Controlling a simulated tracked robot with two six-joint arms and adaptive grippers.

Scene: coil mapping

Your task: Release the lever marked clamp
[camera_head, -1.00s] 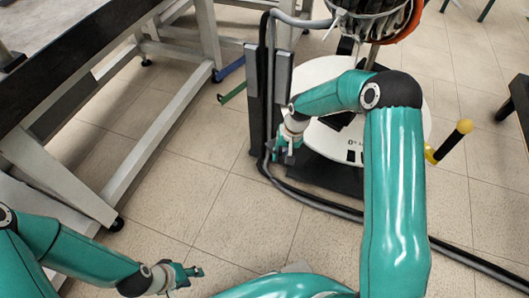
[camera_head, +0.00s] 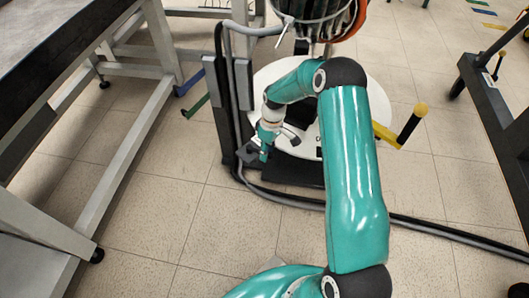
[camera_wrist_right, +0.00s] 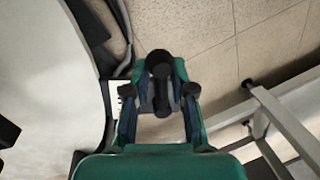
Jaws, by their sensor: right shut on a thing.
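My right gripper (camera_head: 263,152) is low beside the dark upright post, at the near left edge of the round white plate (camera_head: 381,88). In the right wrist view my right gripper (camera_wrist_right: 159,92) has its two fingers either side of a black lever (camera_wrist_right: 160,72) with a rounded end, and it is shut on it. A small white label (camera_wrist_right: 116,98) with dark marks lies left of the fingers; its words cannot be read. In the head view the held lever is mostly hidden by the gripper. My left gripper is out of view.
A black handle with a yellow tip (camera_head: 412,122) stands on a yellow arm right of the plate. The dark post (camera_head: 226,95) rises left of my right gripper. A grey-framed table (camera_head: 120,160) is at left, a black frame (camera_head: 490,110) at right. Cables cross the floor.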

